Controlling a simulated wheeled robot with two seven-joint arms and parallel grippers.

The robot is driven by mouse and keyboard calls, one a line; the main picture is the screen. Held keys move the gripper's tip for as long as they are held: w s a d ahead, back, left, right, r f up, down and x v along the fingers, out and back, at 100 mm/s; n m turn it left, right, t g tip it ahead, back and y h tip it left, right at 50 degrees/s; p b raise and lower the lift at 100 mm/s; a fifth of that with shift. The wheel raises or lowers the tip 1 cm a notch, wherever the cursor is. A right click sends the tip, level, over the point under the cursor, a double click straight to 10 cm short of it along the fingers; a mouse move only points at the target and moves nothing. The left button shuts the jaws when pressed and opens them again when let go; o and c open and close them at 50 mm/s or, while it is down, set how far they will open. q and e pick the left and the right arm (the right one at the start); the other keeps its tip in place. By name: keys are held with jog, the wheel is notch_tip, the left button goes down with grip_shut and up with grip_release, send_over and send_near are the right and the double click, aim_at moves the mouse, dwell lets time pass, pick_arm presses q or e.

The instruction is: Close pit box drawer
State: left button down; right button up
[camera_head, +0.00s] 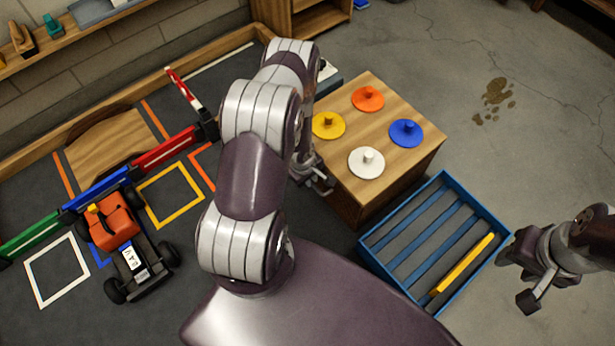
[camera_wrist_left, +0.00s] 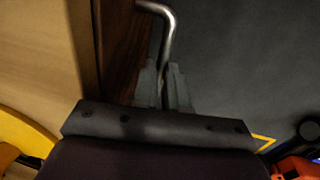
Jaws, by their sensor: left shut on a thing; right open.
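The wooden pit box (camera_head: 415,168) stands right of my left arm, with colored discs on its top. In the left wrist view its pale top (camera_wrist_left: 35,50) and a dark reddish wood face (camera_wrist_left: 118,50) show. A bent metal handle (camera_wrist_left: 168,25) stands out from that face. My left gripper (camera_head: 322,184) is at the box's left side, and its fingers (camera_wrist_left: 164,90) are shut on the handle. My left arm hides much of that side, so I cannot tell how far the drawer stands out. My right gripper (camera_head: 528,282) is open and empty at the lower right.
Orange (camera_head: 368,98), yellow (camera_head: 328,125), blue (camera_head: 405,132) and white (camera_head: 366,162) discs with knobs sit on the box. A blue slatted crate (camera_head: 375,235) with a yellow bar (camera_head: 462,264) lies in front. An orange racecar (camera_head: 118,228) stands on the track at left.

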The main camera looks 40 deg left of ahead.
pick_arm(q)
jog(key=shift+w, duration=0.25)
jog(key=c, duration=1.2)
grip_release()
jog(key=shift+d, duration=0.1)
jog(key=shift+o, duration=0.2)
notch_tip(320, 180, up, 12)
jog(key=s+p, duration=0.2)
jog(key=p, duration=0.5)
jog(key=shift+s+a+r, duration=0.15)
jog(key=shift+a+r, duration=0.1)
jog(key=shift+a, duration=0.1)
